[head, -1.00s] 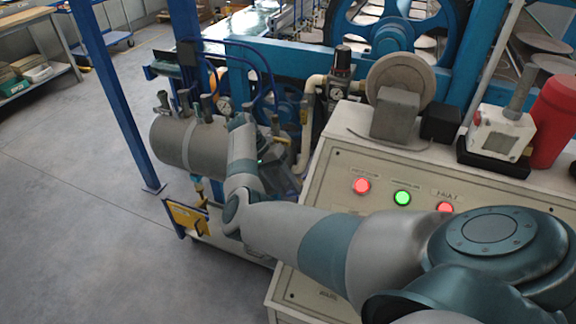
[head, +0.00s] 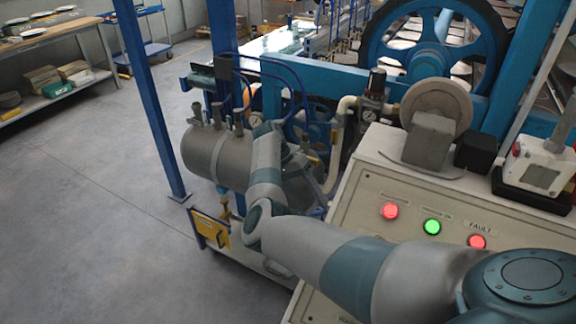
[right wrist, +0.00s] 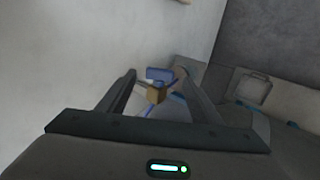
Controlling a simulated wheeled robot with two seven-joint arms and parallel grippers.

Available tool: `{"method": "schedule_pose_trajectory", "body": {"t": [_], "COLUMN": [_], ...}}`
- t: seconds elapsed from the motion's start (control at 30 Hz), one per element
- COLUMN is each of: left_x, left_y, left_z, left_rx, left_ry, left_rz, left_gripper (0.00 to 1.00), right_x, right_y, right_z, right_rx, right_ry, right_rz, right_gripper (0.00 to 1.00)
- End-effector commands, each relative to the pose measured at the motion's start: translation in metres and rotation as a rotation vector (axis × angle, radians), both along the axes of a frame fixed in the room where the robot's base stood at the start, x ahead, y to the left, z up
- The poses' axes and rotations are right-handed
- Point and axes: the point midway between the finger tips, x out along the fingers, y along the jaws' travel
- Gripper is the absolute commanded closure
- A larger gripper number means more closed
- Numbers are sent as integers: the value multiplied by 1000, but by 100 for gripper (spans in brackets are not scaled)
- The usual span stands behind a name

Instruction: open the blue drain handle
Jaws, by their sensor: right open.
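The blue drain handle (right wrist: 159,74) shows in the right wrist view as a small blue bar beside a brass-coloured block (right wrist: 156,95). Both appear between the fingers of my right gripper (right wrist: 158,80), which is open. I see no clear contact, and the distance to the handle is hard to judge. In the head view my right arm reaches to the grey tank (head: 215,158), and its far end is partly lost against the machine. A small brass fitting (head: 227,210) shows below the tank there. My left gripper is not in view.
A control panel (head: 372,205) with lit buttons stands to the right, close to my arm. A blue post (head: 155,115) rises left of the tank, and a yellow plate (head: 211,229) is below it. The floor (head: 85,210) at the left is clear.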

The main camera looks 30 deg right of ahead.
Motion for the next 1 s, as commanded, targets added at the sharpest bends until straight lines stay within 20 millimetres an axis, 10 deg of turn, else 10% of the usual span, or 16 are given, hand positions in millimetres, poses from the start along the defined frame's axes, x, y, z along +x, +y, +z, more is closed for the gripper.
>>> {"method": "schedule_pose_trajectory", "body": {"t": [0.6, 1.0], "left_x": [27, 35], "left_y": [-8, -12], "left_z": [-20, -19], "left_rx": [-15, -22], "left_ry": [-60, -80], "left_rz": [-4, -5], "left_gripper": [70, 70], "right_x": [60, 76], "right_y": [31, 39], "right_z": [93, 119], "right_rx": [1, -2], "right_ry": [-3, -1], "right_rz": [1, 0], "right_gripper": [41, 41]}}
